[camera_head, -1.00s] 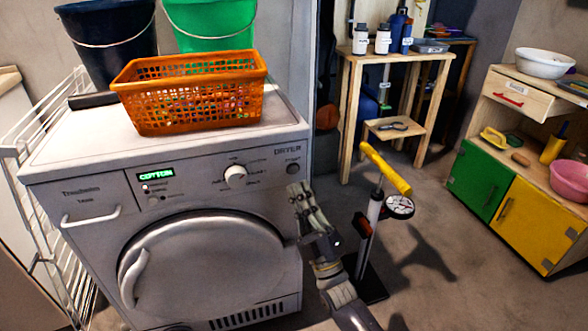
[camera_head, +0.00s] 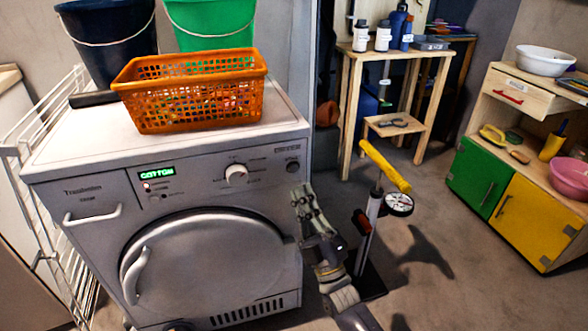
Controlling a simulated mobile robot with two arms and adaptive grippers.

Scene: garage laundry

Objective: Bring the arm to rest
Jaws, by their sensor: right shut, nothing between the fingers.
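My right gripper (camera_head: 303,194) is shut and empty. It points up in front of the right edge of the dryer (camera_head: 80,190), near its round door. My right arm comes up from the bottom of the view, just left of the floor pump. I cannot tell whether the gripper touches the dryer. My left gripper is not in view. The dryer door looks closed, and its display reads COTTON.
An orange basket (camera_head: 190,95) and two buckets, dark blue (camera_head: 105,45) and green (camera_head: 210,25), stand on the dryer. A floor pump with a yellow handle (camera_head: 385,167) stands close right of my arm. A wooden table (camera_head: 400,57) and cabinet (camera_head: 515,200) stand farther right.

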